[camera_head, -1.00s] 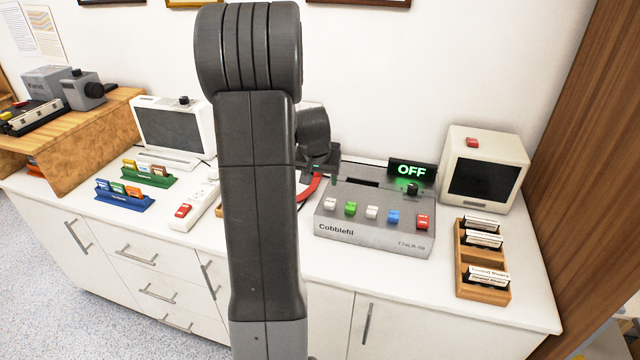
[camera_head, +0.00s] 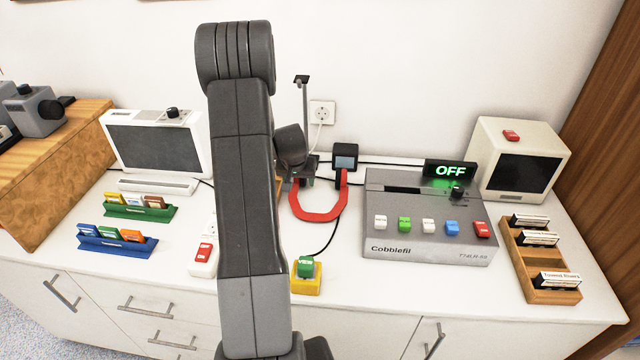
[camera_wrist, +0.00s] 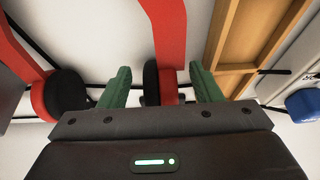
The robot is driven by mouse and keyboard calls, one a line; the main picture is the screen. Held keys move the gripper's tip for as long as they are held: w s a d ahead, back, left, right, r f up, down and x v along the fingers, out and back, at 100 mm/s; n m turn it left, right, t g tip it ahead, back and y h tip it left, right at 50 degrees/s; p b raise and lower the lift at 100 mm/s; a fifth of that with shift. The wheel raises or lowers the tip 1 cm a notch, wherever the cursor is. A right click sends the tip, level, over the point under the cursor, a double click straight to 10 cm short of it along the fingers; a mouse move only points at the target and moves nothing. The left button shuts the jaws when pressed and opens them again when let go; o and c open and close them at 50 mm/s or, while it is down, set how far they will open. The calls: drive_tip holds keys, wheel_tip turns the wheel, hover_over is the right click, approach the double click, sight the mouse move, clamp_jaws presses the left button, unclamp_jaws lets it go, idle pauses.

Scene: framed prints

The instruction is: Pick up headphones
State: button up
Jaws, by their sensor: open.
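The headphones (camera_head: 318,214) have a red band that curves in a U on the white counter. In the wrist view the red band (camera_wrist: 168,28) and two black ear pads show, one pad (camera_wrist: 68,92) at left and one (camera_wrist: 152,84) between my fingers. My gripper (camera_wrist: 160,68) is open, its green fingers on either side of that pad and the red end piece. Whether they touch it I cannot tell. In the head view my gripper (camera_head: 303,182) is at the band's left end, partly hidden by my arm.
A grey Cobblefil console (camera_head: 425,240) stands right of the headphones. A small black device with a screen (camera_head: 345,157) and a thin stand (camera_head: 304,110) are behind. A green button on a yellow base (camera_head: 306,272) is in front. A wooden tray (camera_wrist: 245,45) lies close by my gripper.

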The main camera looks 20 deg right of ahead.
drive_tip(key=shift+w+f, duration=0.15)
drive_tip(key=shift+f, duration=0.15)
drive_tip(key=shift+c, duration=0.2)
drive_tip(key=c, duration=1.1)
drive_tip(key=shift+r, duration=0.1)
